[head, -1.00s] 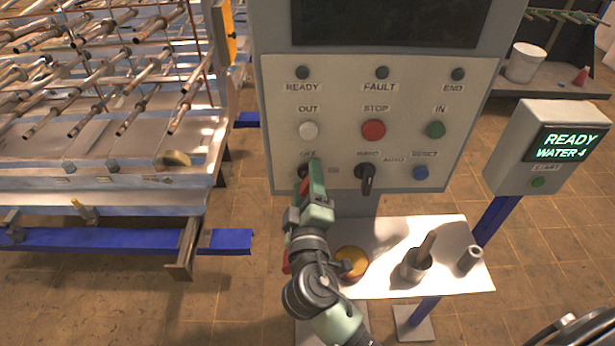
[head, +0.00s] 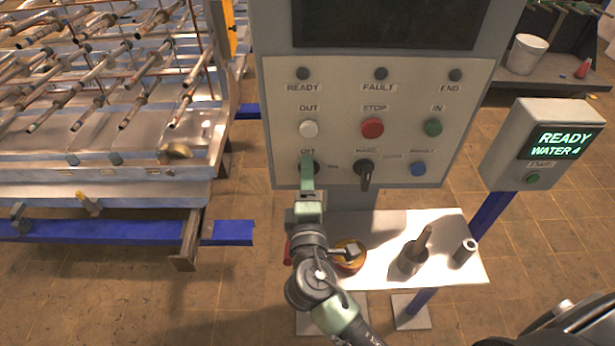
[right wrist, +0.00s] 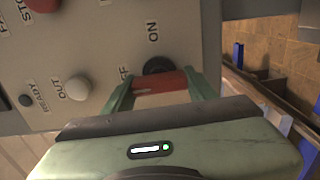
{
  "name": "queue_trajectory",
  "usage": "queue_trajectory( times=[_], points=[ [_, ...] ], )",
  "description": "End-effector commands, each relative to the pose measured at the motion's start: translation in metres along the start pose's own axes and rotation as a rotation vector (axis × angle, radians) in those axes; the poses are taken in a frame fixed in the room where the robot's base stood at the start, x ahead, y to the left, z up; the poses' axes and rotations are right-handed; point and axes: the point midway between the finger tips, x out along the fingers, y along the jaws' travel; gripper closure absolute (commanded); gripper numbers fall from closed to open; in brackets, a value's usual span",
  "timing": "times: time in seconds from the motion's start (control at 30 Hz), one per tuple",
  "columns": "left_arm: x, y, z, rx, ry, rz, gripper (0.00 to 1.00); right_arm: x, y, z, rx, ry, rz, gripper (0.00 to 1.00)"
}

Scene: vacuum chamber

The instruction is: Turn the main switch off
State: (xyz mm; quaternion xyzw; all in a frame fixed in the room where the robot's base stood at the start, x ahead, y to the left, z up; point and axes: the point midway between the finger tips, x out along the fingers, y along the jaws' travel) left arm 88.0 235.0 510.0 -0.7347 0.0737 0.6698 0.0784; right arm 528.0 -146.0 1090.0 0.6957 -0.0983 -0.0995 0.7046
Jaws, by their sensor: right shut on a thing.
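The main switch is low on the left of the grey control panel (head: 345,95), under the white OUT button, with an OFF label above it. My right gripper (head: 307,166) is at the switch and covers most of it in the head view. In the right wrist view, the red handle of the main switch (right wrist: 160,82) sits between the two green fingers (right wrist: 162,88), in front of its black round base. The gripper is shut on this handle. OFF and ON labels show beside it. Exactly where the handle points is hard to tell. My left gripper is not in view.
A white shelf (head: 380,272) below holds a yellow-red round object (head: 349,255) and metal parts. A READY WATER 4 box (head: 545,145) stands right; a pipe rack (head: 120,150) stands left.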

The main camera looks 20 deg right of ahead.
Motion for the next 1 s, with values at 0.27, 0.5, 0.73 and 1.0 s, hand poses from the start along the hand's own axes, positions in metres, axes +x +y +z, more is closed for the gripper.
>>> queue_trajectory(
  times=[0.27, 0.5, 0.73, 1.0],
  points=[
    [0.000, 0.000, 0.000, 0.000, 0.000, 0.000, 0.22, 0.000, -0.001, -0.001, -0.006, 0.002, -0.001, 0.84],
    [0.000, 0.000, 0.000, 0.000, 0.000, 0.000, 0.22, 0.000, -0.001, 0.000, -0.004, 0.001, -0.001, 0.22],
    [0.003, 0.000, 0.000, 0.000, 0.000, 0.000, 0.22, -0.004, -0.002, -0.001, -0.003, 0.002, -0.001, 0.22],
    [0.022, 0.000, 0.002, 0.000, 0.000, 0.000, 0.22, -0.046, -0.006, -0.001, -0.002, 0.003, -0.004, 0.22]
  ],
)
